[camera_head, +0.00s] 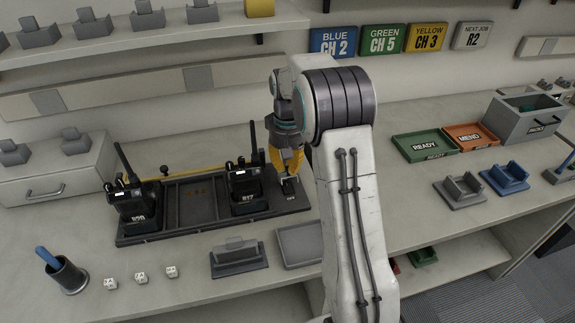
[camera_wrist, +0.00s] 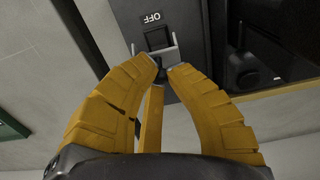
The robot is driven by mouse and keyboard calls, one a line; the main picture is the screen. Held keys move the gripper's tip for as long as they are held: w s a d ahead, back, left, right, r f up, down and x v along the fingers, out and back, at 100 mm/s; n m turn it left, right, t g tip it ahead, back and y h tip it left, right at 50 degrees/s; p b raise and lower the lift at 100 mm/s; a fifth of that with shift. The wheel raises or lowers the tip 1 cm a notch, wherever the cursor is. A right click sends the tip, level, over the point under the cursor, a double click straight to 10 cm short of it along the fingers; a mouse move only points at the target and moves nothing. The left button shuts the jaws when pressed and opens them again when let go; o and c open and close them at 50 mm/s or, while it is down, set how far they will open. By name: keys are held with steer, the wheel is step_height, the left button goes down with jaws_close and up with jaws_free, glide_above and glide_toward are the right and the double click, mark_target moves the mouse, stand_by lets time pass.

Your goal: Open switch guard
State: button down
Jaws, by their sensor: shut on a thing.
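The switch panel (camera_head: 291,197), with a label reading OFF, is at the right end of the dark charging dock. In the wrist view, a dark square switch (camera_wrist: 157,38) sits below the upside-down OFF label. A pale grey bracket-like switch guard (camera_wrist: 172,50) stands beside the switch, partly hidden by my fingertips. My yellow-fingered gripper (camera_wrist: 168,66) has its fingertips close together at the guard's edge, shut on it. In the head view my gripper (camera_head: 287,172) points down over the panel. I cannot tell how far the guard is tilted.
The charging dock (camera_head: 185,232) holds one radio (camera_head: 133,203) at its left and another radio (camera_head: 245,187) just left of my gripper. A grey cradle (camera_head: 238,257) and an empty tray (camera_head: 302,245) lie in front. Green (camera_head: 422,146) and orange trays (camera_head: 470,137) are right.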

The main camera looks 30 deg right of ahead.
mark_target(285, 174)
steer(key=p, duration=0.3)
steer(key=shift+w+r+g, duration=0.25)
steer(key=shift+r+g, duration=0.05)
steer(key=shift+r, duration=0.1)
steer(key=p, duration=0.2)
steer(key=w+g+p, duration=0.1)
steer(key=p, duration=0.2)
steer(key=shift+d+r+g+p, duration=0.1)
steer(key=shift+r+g+p, duration=0.15)
steer(key=shift+g+p, duration=0.1)
steer(key=shift+w+g+y+p, duration=0.3)
steer(key=shift+w+g+p, duration=0.05)
steer(key=shift+p, duration=0.75)
steer(key=shift+w+d+f+g+p, duration=0.15)
steer(key=shift+w+g+p, duration=0.4)
steer(key=shift+p, duration=0.65)
steer(key=shift+s, duration=0.1)
steer(key=shift+g, duration=0.25)
steer(key=c, duration=1.4)
jaws_free()
steer(key=shift+o, duration=1)
